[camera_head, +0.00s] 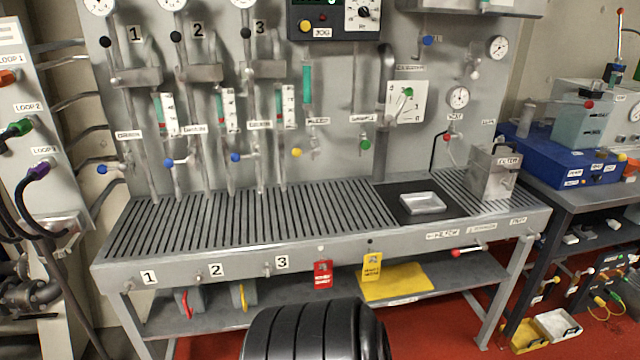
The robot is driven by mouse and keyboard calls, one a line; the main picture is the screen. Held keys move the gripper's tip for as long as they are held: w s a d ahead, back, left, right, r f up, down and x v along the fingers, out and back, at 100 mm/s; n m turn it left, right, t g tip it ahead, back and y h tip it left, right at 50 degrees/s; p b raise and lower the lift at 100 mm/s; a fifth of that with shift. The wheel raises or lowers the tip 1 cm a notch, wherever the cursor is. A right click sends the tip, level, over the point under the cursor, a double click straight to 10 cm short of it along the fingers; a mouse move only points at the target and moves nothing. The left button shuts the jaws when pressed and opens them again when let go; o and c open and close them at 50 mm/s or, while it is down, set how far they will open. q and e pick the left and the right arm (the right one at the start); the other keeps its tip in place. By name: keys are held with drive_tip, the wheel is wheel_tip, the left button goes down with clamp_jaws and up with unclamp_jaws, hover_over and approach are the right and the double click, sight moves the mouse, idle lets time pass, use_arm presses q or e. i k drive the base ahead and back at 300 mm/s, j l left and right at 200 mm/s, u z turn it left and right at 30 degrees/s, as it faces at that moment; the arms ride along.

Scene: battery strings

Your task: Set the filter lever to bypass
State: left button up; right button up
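A lever with a red grip (457,253) sits on the right part of the bench's front edge. Its metal stem runs right and slightly up to a pivot near the right bench leg, so the red end points left. Above it, the edge carries a label that seems to read filter (443,234) with a left arrow, and a second label (482,227) to its right, too small to read surely. A grey metal box marked filter (495,172) stands on the bench's right end. Neither of my grippers is in view.
The slatted bench (225,225) holds a small white tray (423,203) on a dark mat. Red (323,275) and yellow (372,268) tags hang from its front edge. A blue case (570,160) is on the right-hand table.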

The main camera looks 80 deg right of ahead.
sight(455, 252)
drive_tip(key=z, duration=3.75)
